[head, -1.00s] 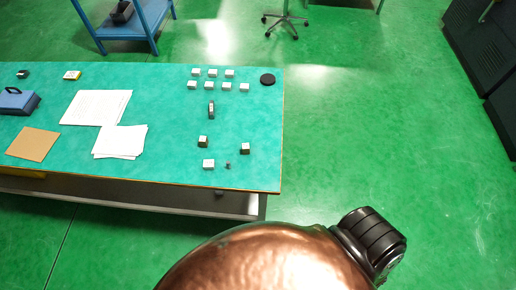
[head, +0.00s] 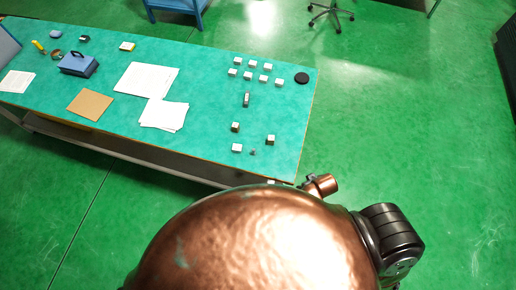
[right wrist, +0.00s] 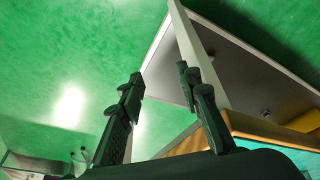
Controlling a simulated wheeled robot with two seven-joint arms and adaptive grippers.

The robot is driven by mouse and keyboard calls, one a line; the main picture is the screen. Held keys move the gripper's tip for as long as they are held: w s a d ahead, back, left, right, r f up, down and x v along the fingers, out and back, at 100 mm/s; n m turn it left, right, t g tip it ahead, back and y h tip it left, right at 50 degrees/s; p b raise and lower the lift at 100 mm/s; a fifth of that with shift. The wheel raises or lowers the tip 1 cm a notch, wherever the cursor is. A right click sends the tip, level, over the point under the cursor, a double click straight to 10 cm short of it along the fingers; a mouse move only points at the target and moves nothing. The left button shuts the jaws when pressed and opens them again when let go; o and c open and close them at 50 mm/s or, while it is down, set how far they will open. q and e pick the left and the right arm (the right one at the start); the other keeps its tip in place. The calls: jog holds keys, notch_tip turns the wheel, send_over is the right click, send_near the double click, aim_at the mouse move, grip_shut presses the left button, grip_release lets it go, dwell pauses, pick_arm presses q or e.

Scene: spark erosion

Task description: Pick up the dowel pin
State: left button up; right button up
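A tiny grey piece (head: 253,152) stands near the front right corner of the teal table (head: 200,105), beside a small white-topped block (head: 237,147). It may be the dowel pin, but it is too small to tell. My left gripper is not in view.
Several small white-topped blocks (head: 267,67) and a black disc (head: 302,78) are at the table's right end. Papers (head: 146,80), a tan sheet (head: 90,102) and a blue case (head: 78,64) lie to the left. Green floor (head: 420,130) right of the table is clear.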

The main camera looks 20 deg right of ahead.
notch_tip(320, 180, up, 18)
jog(key=w+a+n+t+p, duration=0.1)
jog(key=w+a+p, duration=0.1)
jog(key=p, duration=0.2)
jog(key=n+g+y, duration=0.1)
jog(key=n+y, duration=0.4)
jog(key=n, duration=0.4)
send_near(254, 150)
notch_tip(254, 150, down, 3)
jog(key=w, duration=0.1)
jog(key=x, duration=0.4)
jog(key=a+x, duration=0.1)
jog(key=x, duration=0.2)
jog(key=shift+w+a+f, duration=0.1)
jog(key=shift+a, duration=0.05)
grip_shut()
